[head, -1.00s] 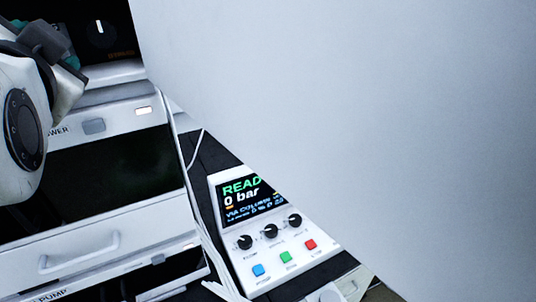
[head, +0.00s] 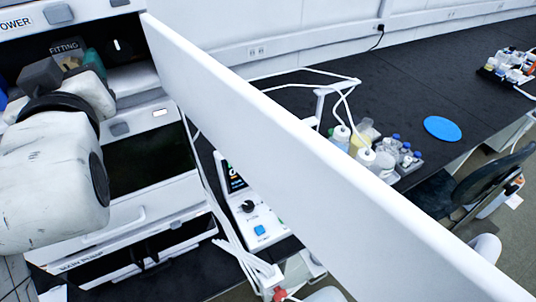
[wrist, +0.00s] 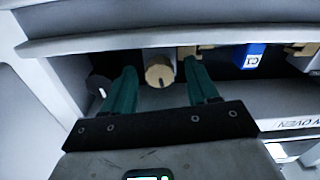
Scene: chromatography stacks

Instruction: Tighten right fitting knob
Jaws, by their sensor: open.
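A round tan fitting knob (wrist: 159,72) with a dark slot shows in the wrist view, between the two green fingers of my gripper (wrist: 161,66). The fingers are apart, with a gap visible on each side of the knob. I cannot tell how deep the fingertips reach around it. To the right, a blue column marked C1 (wrist: 251,57) sits between tan end pieces. In the head view my gripper is at the upper left, at the open compartment, and a tan piece (head: 70,62) shows partly behind its dark parts.
A black dial (head: 118,47) is just right of my gripper; it also shows in the wrist view (wrist: 99,87). A long white panel (head: 300,140) juts out to its right. Beyond are a control box (head: 258,215), bottles (head: 385,160) and a blue disc (head: 442,128) on the black bench.

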